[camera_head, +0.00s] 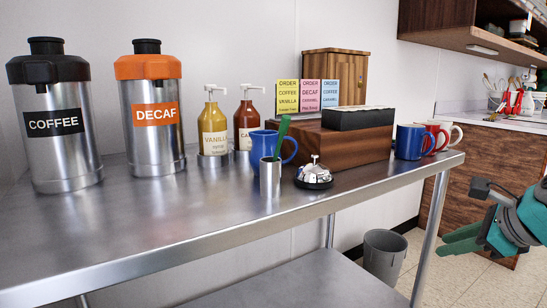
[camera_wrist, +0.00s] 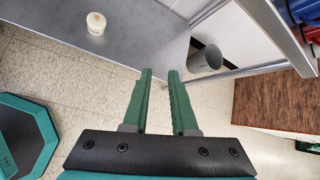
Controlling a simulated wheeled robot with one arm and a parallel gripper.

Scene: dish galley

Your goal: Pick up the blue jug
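The blue jug (camera_head: 261,147) stands upright on the steel counter (camera_head: 200,222), with its handle to the right. A small metal cup (camera_head: 270,178) holding a green-handled utensil (camera_head: 281,136) stands in front and hides part of it. My gripper (camera_head: 450,243) is off the counter's right end, below the counter top and far from the jug. In the wrist view my gripper (camera_wrist: 160,72) has its two green fingers apart with nothing between them. I cannot make out the jug in the wrist view.
A bell (camera_head: 314,174) sits right of the cup; syrup bottles (camera_head: 213,125) stand behind. A wooden box (camera_head: 330,145) is at the back. Blue (camera_head: 407,143), red and white mugs stand at the right end. A grey bin (camera_head: 383,256) is on the floor.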

